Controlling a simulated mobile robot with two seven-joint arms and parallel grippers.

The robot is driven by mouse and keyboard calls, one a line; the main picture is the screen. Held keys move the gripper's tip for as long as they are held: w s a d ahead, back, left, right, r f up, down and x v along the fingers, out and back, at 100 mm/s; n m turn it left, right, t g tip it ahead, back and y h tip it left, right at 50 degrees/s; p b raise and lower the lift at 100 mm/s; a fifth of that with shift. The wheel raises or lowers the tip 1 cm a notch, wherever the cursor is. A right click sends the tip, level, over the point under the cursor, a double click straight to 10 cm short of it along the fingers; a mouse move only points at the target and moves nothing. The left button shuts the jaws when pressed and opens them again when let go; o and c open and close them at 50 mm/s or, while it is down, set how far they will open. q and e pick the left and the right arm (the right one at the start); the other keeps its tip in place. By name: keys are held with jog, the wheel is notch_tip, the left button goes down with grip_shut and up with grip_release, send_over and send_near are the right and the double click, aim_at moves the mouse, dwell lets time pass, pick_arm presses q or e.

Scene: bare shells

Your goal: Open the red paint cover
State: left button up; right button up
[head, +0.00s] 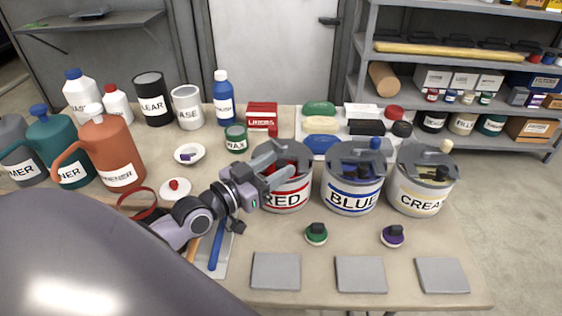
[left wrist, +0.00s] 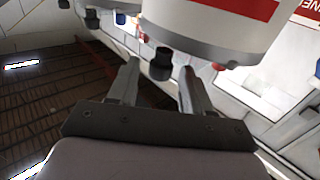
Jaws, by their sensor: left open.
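The red paint can (head: 287,197) stands on the table, left of the blue and cream cans, with a white body and a red band lettered RED. Its grey cover is partly hidden behind my left gripper (head: 277,168), which is over the left side of the can top. In the left wrist view, the two fingers of my left gripper (left wrist: 158,88) are apart. I cannot tell whether a finger touches the knob. My right gripper is out of view.
The blue paint can (head: 352,190) stands close on the right, with the cream paint can (head: 418,195) beyond it. Jugs and bottles crowd the left.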

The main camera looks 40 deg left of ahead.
pick_arm(q)
jog(key=shift+x, duration=1)
jog(key=shift+c, duration=0.3)
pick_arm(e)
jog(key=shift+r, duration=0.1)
pick_arm(q)
grip_shut()
jog(key=shift+f, duration=0.1)
